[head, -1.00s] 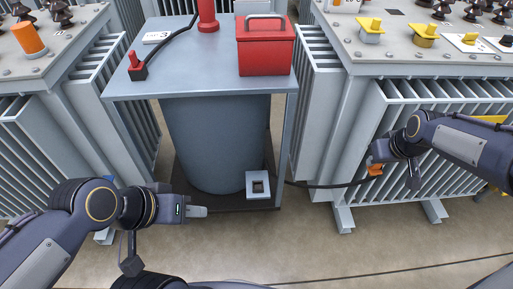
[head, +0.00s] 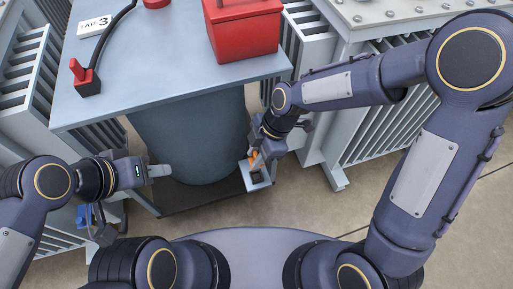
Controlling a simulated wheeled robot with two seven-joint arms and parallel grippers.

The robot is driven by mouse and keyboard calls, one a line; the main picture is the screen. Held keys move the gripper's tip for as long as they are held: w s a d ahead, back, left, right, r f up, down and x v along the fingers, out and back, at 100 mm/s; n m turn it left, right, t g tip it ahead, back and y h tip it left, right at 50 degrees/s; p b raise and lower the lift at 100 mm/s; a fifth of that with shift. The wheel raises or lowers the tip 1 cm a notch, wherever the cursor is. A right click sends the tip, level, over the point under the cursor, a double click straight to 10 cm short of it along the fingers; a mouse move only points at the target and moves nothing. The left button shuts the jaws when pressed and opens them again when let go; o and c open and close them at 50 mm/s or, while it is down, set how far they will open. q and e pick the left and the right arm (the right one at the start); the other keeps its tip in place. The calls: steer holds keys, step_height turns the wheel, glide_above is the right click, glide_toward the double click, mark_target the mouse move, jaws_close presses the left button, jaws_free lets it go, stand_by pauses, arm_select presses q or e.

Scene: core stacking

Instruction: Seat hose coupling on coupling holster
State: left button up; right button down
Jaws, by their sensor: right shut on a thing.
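The hose coupling (head: 253,158) is orange and sits in my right gripper (head: 256,152), which is shut on it. It is right above the back edge of the coupling holster (head: 266,183), a light grey square bracket with a dark square opening, low at the table's right front leg. I cannot tell whether the coupling touches the holster. The holster's opening looks uncovered. My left gripper (head: 160,171) is at the left, in front of the grey drum and away from the holster. Its fingers look close together and hold nothing visible.
A grey table (head: 150,75) stands above the drum (head: 195,135), with a red toolbox (head: 243,32), a red lever switch (head: 86,78) and a "TAP 3" label (head: 94,26) on top. Finned transformer housings stand on both sides. The floor (head: 330,210) in front is clear.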

steer(key=shift+w, duration=0.1)
steer(key=shift+f+b, duration=2.55)
steer(key=shift+f, duration=0.4)
steer(key=shift+f+b, duration=1.25)
steer(key=shift+f, duration=0.1)
steer(key=c, duration=1.1)
jaws_free()
steer(key=shift+r, duration=0.1)
steer(key=p+v, duration=0.3)
steer(key=v, duration=0.4)
steer(key=shift+d+r, duration=0.2)
steer(key=shift+r, duration=0.15)
